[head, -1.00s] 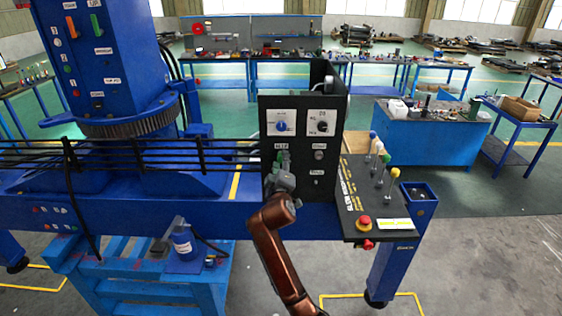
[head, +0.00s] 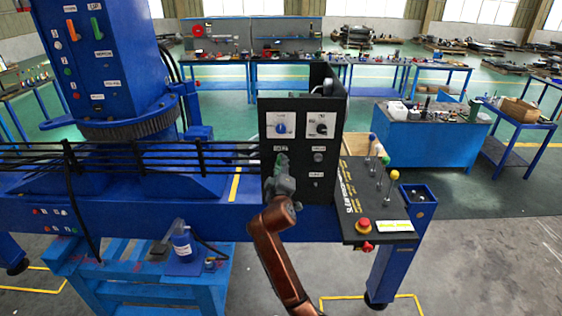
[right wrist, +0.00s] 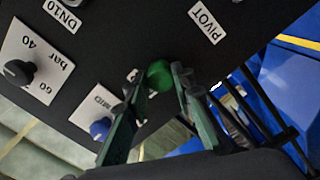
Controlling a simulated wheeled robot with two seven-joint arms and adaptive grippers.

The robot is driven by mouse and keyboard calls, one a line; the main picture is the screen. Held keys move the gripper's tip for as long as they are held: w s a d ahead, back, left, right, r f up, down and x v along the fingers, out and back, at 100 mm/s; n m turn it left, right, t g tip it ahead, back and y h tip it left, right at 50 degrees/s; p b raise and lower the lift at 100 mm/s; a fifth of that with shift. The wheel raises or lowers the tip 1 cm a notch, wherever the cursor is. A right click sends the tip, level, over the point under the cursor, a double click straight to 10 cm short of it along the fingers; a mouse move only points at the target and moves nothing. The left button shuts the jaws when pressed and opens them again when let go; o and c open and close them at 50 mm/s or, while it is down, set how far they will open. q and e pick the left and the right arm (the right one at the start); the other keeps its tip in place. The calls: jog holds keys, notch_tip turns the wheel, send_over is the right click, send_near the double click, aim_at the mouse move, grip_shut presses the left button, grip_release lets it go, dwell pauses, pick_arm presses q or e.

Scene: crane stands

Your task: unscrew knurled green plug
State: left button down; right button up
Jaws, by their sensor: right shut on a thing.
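The green plug (right wrist: 160,76) sits on the black panel (head: 300,187) of the control box. In the right wrist view it shows between the two fingertips of my right gripper (right wrist: 158,84). The gripper is shut on it, and its fingers point at the panel. In the head view my right gripper (head: 282,165) reaches up to the left part of the panel's front and mostly hides the plug. The knurling is too small to make out. My left gripper is not in view.
A blue knob (right wrist: 100,127) and a black knob (right wrist: 18,72) on white plates are near the plug. Black rails (head: 150,150) run left of the box. A sloped console (head: 362,195) with levers and a red button (head: 362,225) stands to the right.

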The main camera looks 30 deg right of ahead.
grip_shut()
dwell(0.3)
jog(key=n+p, duration=0.5)
jog(key=p, duration=0.1)
jog(key=shift+f, duration=0.1)
dwell(0.3)
